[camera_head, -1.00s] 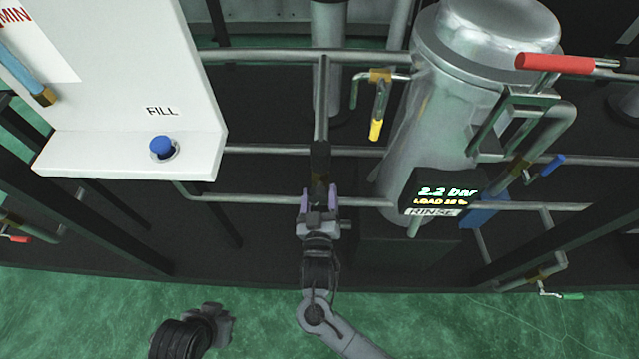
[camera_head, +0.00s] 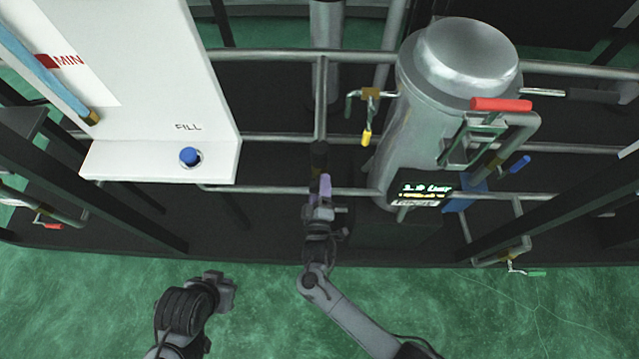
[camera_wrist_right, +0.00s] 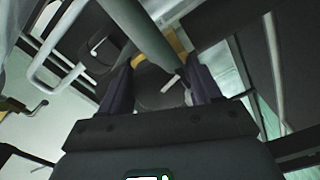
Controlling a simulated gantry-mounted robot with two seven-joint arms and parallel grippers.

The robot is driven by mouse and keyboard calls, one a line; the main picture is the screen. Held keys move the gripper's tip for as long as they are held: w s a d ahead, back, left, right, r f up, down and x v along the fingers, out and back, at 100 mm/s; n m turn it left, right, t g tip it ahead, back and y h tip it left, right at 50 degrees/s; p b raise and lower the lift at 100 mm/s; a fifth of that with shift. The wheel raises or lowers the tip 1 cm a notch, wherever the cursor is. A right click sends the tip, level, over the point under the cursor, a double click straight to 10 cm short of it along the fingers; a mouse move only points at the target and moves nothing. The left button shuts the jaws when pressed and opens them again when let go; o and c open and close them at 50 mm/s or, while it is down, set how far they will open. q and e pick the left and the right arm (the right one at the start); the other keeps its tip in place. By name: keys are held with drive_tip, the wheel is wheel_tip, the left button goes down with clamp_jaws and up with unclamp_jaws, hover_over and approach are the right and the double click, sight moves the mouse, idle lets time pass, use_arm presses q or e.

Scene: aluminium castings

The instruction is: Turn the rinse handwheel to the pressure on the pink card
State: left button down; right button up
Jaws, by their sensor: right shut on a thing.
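A dark handwheel (camera_head: 320,155) sits on the pipe beside the tank, partly hidden by my right gripper (camera_head: 320,186). The right wrist view shows my purple fingers (camera_wrist_right: 158,88) on either side of the dark round wheel (camera_wrist_right: 152,82), with a brass collar (camera_wrist_right: 174,44) behind it. My right gripper is shut on the wheel. The rinse display (camera_head: 425,190) is lit on a black panel at the tank's foot; its digits are too blurred to read surely. My left gripper (camera_head: 222,290) hangs over the green floor, away from the wheel; its jaws are unclear. No pink card is in view.
A metal tank (camera_head: 420,120) stands right of my right gripper, with red (camera_head: 500,104), blue (camera_head: 520,165) and yellow (camera_head: 366,137) handles nearby. A white panel (camera_head: 160,90) with a blue FILL button (camera_head: 189,156) is at left. Pipes cross behind the gripper.

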use_arm(q)
drive_tip(key=shift+r, duration=0.25)
use_arm(e)
drive_tip(key=shift+f+n, duration=0.1)
drive_tip(key=shift+n, duration=0.2)
drive_tip(key=o, duration=1)
use_arm(q)
drive_tip(key=shift+a, duration=0.1)
drive_tip(key=shift+r, duration=0.1)
use_arm(e)
drive_tip(key=shift+s, duration=0.15)
drive_tip(key=shift+s+p, duration=0.3)
drive_tip(key=shift+p, duration=0.15)
use_arm(q)
drive_tip(key=shift+r+p, duration=1.55)
drive_tip(key=shift+r, duration=0.15)
use_arm(e)
drive_tip(key=shift+s+a, duration=0.15)
drive_tip(key=shift+s, duration=4.85)
use_arm(q)
drive_tip(key=c, duration=1.8)
unclamp_jaws()
